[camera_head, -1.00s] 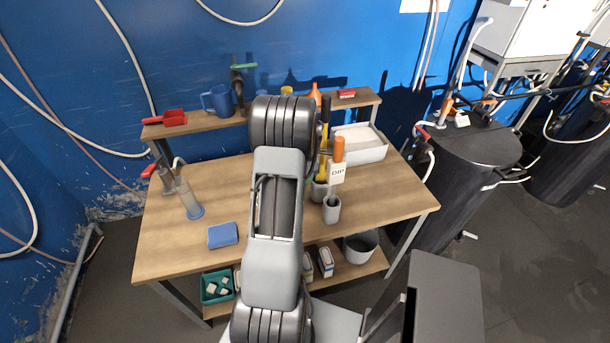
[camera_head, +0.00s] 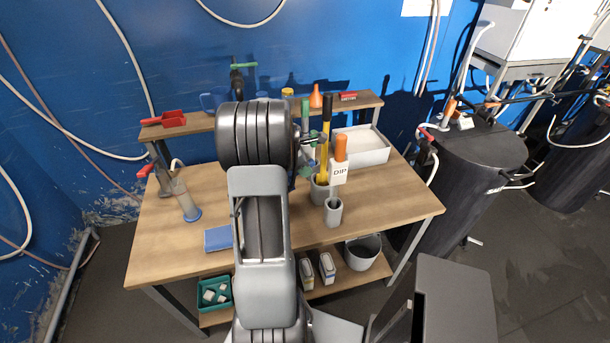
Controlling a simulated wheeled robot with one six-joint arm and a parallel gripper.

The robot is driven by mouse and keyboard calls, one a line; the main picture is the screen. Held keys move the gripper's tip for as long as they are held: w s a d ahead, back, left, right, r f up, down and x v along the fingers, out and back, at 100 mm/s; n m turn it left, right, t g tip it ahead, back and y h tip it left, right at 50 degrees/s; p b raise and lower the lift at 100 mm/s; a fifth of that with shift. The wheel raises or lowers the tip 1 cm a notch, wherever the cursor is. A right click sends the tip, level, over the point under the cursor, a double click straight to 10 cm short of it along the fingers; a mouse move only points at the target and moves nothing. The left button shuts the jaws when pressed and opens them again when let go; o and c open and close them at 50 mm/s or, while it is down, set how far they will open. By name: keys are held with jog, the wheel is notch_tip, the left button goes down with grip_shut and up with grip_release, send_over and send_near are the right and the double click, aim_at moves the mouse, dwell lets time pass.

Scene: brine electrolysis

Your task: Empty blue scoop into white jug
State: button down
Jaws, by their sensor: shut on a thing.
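My gripper (camera_head: 306,148) shows only in part at the right side of my dark wrist, above the right half of the table. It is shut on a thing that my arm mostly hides. A small patch of blue shows just below it, which seems to be the blue scoop (camera_head: 293,180); its bowl and contents cannot be made out. I cannot pick out a white jug; my arm covers the middle of the table and part of the shelf.
A white bin (camera_head: 377,157) holds white material at the back right. Grey cups (camera_head: 332,212) with upright tools stand close to my gripper. A red scoop (camera_head: 163,119) lies on the shelf. A blue sponge-like block (camera_head: 217,239) and a cylinder (camera_head: 189,207) are at left.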

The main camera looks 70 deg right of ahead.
jog(key=w+r+g+h+b, duration=0.1)
jog(key=a+r+g+h+b, duration=0.1)
jog(key=g+b, duration=0.1)
jog(key=shift+w+a+r, duration=0.1)
jog(key=shift+w, duration=0.3)
jog(key=shift+r, duration=0.1)
jog(key=shift+w+a+r+g+h+b, duration=0.4)
jog(key=shift+w+g+h+b, duration=0.2)
jog(key=shift+g, duration=0.1)
jog(key=w+a+r+g+h, duration=0.3)
jog(key=w+a+g+h, duration=0.3)
jog(key=w+g, duration=0.2)
jog(key=shift+w+a, duration=0.2)
jog(key=shift+w, duration=0.15)
jog(key=shift+r, duration=0.1)
dwell(3.8)
